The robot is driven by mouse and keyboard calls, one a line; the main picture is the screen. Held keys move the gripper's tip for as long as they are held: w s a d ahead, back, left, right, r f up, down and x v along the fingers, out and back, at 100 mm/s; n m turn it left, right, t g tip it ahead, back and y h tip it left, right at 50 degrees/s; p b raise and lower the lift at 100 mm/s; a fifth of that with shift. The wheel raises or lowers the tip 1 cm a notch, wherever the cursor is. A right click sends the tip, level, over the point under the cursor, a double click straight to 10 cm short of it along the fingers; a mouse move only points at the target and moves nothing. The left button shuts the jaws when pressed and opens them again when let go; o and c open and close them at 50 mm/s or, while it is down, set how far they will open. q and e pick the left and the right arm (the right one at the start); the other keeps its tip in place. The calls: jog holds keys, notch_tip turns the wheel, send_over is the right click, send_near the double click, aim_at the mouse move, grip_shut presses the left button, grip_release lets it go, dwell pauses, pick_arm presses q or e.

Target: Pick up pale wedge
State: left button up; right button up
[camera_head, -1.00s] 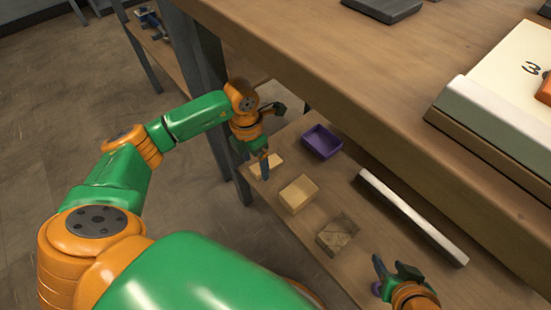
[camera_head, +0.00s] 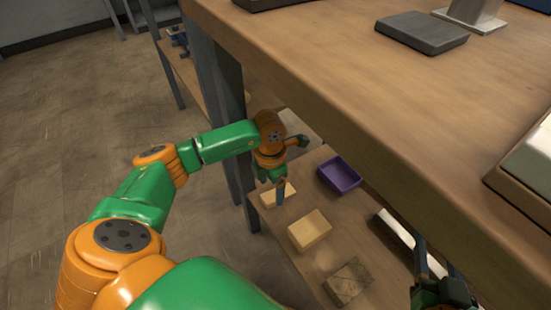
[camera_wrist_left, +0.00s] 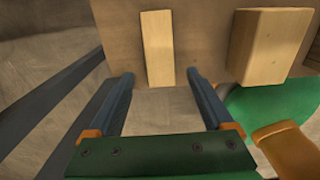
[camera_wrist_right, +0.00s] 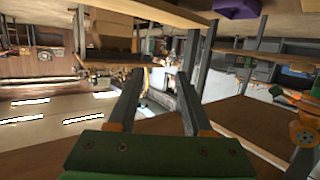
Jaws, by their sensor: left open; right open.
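The pale wedge (camera_head: 270,198) is a small light-wood piece on the lower shelf, near its left end. In the left wrist view the pale wedge (camera_wrist_left: 157,50) is a narrow slab just beyond the gap between the fingertips. My left gripper (camera_head: 281,190) is open and points down at it, with a finger hiding part of it. The left wrist view shows the open left gripper (camera_wrist_left: 160,77) with nothing between its fingers. My right gripper (camera_head: 432,262) is open at the lower right, partly cut off. It also shows empty in the right wrist view (camera_wrist_right: 163,72).
A larger pale block (camera_head: 310,230), a purple tray (camera_head: 340,174), a brownish block (camera_head: 347,283) and a whitish bar (camera_head: 393,228) lie on the lower shelf (camera_head: 300,262). The tabletop (camera_head: 330,50) overhangs it. A dark leg (camera_head: 226,95) stands behind my left arm.

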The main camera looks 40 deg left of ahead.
aim_at(272, 196)
pick_arm(q)
jog(key=shift+f+b, duration=0.45)
jog(key=shift+f, duration=0.5)
jog(key=shift+f+b, duration=0.35)
jog(key=shift+f, duration=0.45)
grip_shut()
pick_arm(e)
notch_tip(272, 196, up, 12)
jog(key=a+t+y, duration=0.1)
jog(key=t+y, duration=0.1)
jog(key=t, duration=0.5)
jog(key=shift+s+a+n+y, duration=0.3)
jog(key=shift+s, duration=0.05)
